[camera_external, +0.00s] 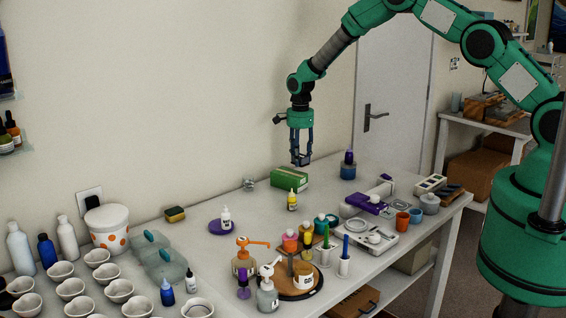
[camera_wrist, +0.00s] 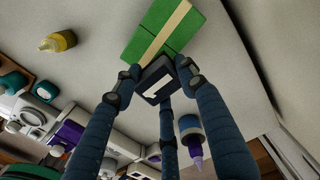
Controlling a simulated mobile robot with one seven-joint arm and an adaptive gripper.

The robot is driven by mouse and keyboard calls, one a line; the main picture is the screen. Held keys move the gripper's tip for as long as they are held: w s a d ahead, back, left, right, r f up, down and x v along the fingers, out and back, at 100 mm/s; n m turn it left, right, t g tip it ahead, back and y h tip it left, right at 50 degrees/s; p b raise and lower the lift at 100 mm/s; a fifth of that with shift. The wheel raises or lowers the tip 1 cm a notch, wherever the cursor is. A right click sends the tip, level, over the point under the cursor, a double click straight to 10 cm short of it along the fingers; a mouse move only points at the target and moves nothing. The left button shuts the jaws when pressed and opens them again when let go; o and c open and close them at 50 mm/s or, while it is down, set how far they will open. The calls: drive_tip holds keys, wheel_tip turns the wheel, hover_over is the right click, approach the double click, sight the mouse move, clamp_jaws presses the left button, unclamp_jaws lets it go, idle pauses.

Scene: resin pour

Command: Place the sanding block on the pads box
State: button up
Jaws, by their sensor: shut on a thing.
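My gripper (camera_external: 301,157) points down and is shut on a small dark block with a white mark (camera_wrist: 154,84), which I take as the sanding block. In the wrist view the block sits between the fingertips (camera_wrist: 157,72). The green box with a tan band (camera_external: 290,178), which looks like the pads box, lies on the table close below the fingers. It also shows in the wrist view (camera_wrist: 148,24), just beyond the block. The block is by the box's near edge in that view; I cannot tell whether they touch.
A yellow bottle (camera_external: 292,199) stands just in front of the green box. A blue bottle with a purple top (camera_external: 348,168) stands to its right. A yellow-and-dark sponge (camera_external: 175,214) lies to the left. The front of the table is crowded with bottles and cups.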

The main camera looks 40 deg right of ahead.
sight(300, 156)
drive_tip(key=shift+f+p, duration=0.4)
drive_tip(key=shift+f, duration=1.3)
drive_tip(key=shift+f, duration=0.1)
drive_tip(key=o, duration=1.2)
drive_tip(key=shift+c, duration=0.2)
wheel_tip(300, 156, up, 12)
drive_tip(key=shift+r+b, duration=0.15)
drive_tip(key=shift+b, duration=0.8)
